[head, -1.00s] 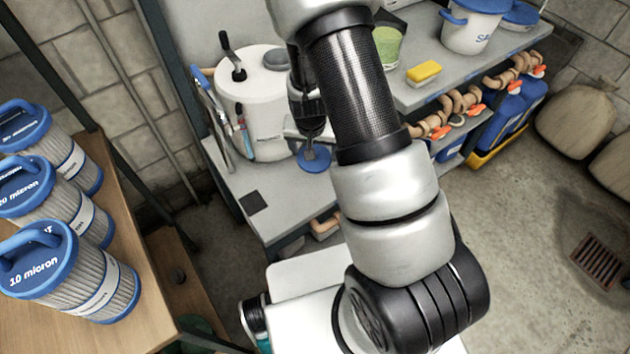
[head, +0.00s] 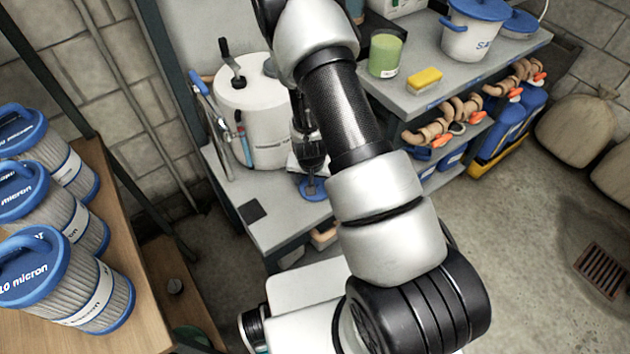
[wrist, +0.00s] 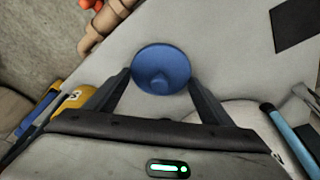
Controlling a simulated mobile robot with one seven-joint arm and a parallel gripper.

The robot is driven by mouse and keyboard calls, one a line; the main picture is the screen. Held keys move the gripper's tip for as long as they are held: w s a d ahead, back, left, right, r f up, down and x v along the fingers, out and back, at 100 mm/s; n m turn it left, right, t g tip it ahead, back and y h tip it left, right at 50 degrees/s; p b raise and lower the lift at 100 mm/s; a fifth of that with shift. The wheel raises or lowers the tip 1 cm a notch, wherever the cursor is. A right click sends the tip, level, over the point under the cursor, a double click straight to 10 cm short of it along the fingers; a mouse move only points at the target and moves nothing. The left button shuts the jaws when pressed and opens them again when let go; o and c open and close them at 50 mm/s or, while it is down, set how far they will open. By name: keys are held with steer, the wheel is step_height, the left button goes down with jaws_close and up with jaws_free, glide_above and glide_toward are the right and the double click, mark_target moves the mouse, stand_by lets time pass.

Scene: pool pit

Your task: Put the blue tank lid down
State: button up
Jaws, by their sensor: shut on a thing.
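The blue tank lid (head: 312,188) is a small round disc with a raised knob, at the bench's front right part in the head view. In the wrist view the lid (wrist: 161,66) lies between my two dark fingers, with the grey bench top (wrist: 225,50) behind it. My gripper (head: 311,166) points down and is shut on the lid. The lid is at or a little above the bench top; I cannot tell whether it touches. The white tank (head: 252,105) stands behind and left of the lid. My arm hides part of the bench to the right.
A dark square (head: 251,211) marks the bench front left of the lid, with bare top around it. A tool with a blue handle (head: 208,108) leans by the tank. A higher shelf (head: 440,85) at right holds a yellow sponge (head: 424,80). Pipes with orange valves run below it.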

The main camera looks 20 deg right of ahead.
steer(key=shift+f, duration=0.2)
steer(key=o, duration=1)
steer(key=shift+o, duration=0.2)
